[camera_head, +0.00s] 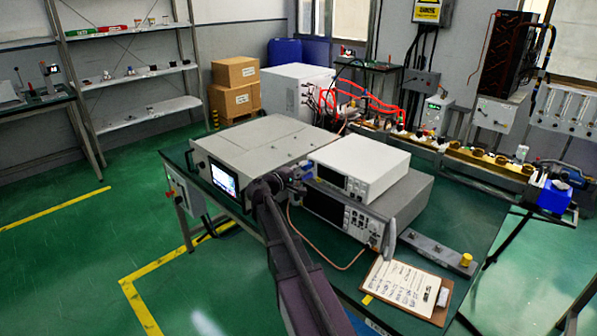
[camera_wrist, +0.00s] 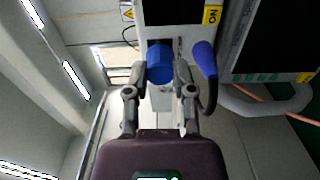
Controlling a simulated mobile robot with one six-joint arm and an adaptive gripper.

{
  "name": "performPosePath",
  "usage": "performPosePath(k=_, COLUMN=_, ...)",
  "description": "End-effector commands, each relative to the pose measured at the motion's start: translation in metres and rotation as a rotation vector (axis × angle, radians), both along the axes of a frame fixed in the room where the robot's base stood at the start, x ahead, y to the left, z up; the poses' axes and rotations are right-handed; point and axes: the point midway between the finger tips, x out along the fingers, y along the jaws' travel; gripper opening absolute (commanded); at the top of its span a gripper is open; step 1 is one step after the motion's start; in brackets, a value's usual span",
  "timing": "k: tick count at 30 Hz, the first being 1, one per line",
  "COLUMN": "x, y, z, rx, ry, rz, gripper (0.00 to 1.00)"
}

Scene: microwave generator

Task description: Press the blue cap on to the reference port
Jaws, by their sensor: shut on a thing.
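The blue cap (camera_wrist: 160,62) is between my gripper's two fingers in the wrist view, and my gripper (camera_wrist: 158,78) is shut on it. The cap is in front of a light grey instrument face. I cannot tell whether it touches anything beyond the fingers. In the head view my gripper (camera_head: 296,178) is at the front of the stacked instruments, just right of the lit screen (camera_head: 223,178). The reference port cannot be made out; the cap and fingers may hide it.
A blue plug-like part (camera_wrist: 205,58) with a grey cable is close right of the fingers. A white instrument (camera_head: 360,165) sits on a grey one. A clipboard (camera_head: 405,285) and a grey bar with a yellow knob (camera_head: 466,260) lie on the green bench. An orange cable hangs in front.

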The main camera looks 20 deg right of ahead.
Motion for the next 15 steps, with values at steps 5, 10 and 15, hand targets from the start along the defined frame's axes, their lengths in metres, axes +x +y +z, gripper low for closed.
performPosePath(k=5, x=0.0010, y=-0.0026, z=0.0000, rx=0.000, ry=0.000, rz=0.000, gripper=0.00)
performPosePath(k=10, x=0.0019, y=-0.0049, z=0.0000, rx=0.000, ry=0.000, rz=0.000, gripper=0.00)
performPosePath(k=15, x=0.0027, y=-0.0072, z=0.0000, rx=0.000, ry=0.000, rz=-0.001, gripper=0.00)
